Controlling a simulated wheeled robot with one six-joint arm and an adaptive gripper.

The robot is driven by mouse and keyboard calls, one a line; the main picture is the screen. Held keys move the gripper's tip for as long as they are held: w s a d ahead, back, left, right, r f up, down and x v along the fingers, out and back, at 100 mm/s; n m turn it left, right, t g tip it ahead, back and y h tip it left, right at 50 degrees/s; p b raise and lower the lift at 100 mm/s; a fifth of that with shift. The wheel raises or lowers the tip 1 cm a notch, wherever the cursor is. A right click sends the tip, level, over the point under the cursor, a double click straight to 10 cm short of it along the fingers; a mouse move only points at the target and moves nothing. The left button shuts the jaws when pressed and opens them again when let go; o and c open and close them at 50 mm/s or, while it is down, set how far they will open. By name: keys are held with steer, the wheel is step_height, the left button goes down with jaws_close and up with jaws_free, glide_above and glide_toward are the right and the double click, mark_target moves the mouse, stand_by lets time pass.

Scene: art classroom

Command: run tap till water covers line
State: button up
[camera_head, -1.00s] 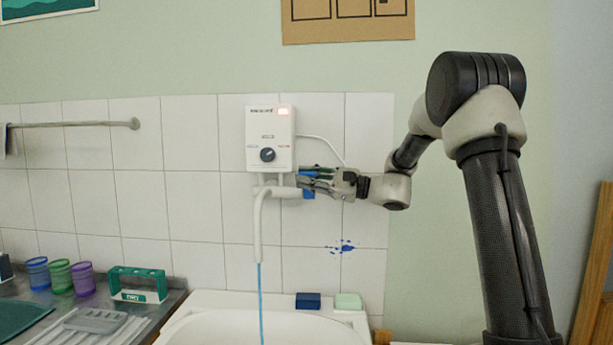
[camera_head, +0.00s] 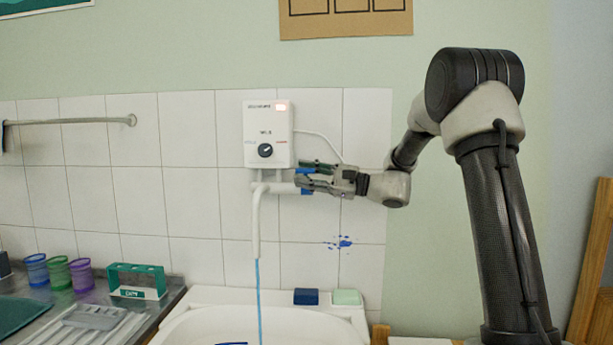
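A white water heater (camera_head: 268,133) with a dark knob and a lit red light hangs on the tiled wall. A white spout pipe (camera_head: 256,222) bends down below it, and a thin blue stream of water (camera_head: 259,290) falls from its end into the white basin (camera_head: 190,312). A blue tap handle (camera_head: 307,191) sits on the pipe's right side. My gripper (camera_head: 301,178) is at this handle, its fingers apart above and below; whether they touch it I cannot tell. The water level and line are not in view; only a blue edge shows at the bottom of the basin.
A dark blue block (camera_head: 306,297) and a pale green block (camera_head: 346,297) lie on the basin's back rim. Coloured cups (camera_head: 58,272) and a green-and-white rack (camera_head: 137,281) stand on the left counter. A towel rail (camera_head: 75,122) is on the wall.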

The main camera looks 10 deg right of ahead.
steer(key=v, duration=1.2)
